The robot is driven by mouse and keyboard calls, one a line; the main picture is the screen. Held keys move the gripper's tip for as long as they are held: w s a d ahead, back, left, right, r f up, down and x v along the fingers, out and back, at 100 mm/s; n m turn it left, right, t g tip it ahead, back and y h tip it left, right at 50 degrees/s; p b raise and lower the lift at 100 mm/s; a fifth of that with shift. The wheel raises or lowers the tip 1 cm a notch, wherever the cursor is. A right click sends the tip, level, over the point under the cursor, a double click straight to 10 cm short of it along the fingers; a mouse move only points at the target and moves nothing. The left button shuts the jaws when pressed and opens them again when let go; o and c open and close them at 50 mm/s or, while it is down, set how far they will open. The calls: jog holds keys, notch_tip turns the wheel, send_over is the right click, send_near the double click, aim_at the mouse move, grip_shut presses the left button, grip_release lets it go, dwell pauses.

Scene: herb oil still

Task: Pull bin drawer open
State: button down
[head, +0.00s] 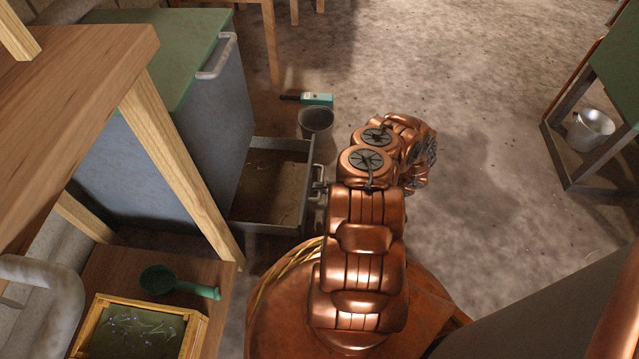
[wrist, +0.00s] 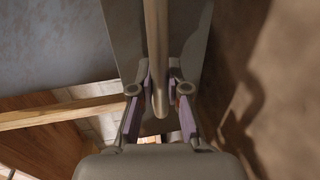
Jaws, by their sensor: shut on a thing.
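The bin drawer (head: 262,212) is a grey open-topped box low in the blue-grey cabinet (head: 215,125). It stands pulled out, with its brownish inside visible. Its bar handle (head: 312,187) is on the front face, partly hidden by my arm. My gripper (head: 321,186) is at this handle in the head view, mostly hidden by my copper arm. In the wrist view my gripper (wrist: 160,88) has its two fingers closed on either side of the handle bar (wrist: 157,45), with the grey drawer front (wrist: 188,40) behind it.
A grey bucket (head: 316,123) and a teal device (head: 317,99) are on the floor just beyond the drawer. A wooden table (head: 85,70) is at left, with a green scoop (head: 180,284) on a low shelf. A metal pot (head: 590,130) is far right. Floor at centre right is clear.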

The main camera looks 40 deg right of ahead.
jog(key=shift+s+d, duration=0.2)
jog(key=shift+s, duration=0.05)
jog(key=c, duration=1.1)
grip_release()
jog(key=shift+c, duration=0.2)
jog(key=v, duration=1.2)
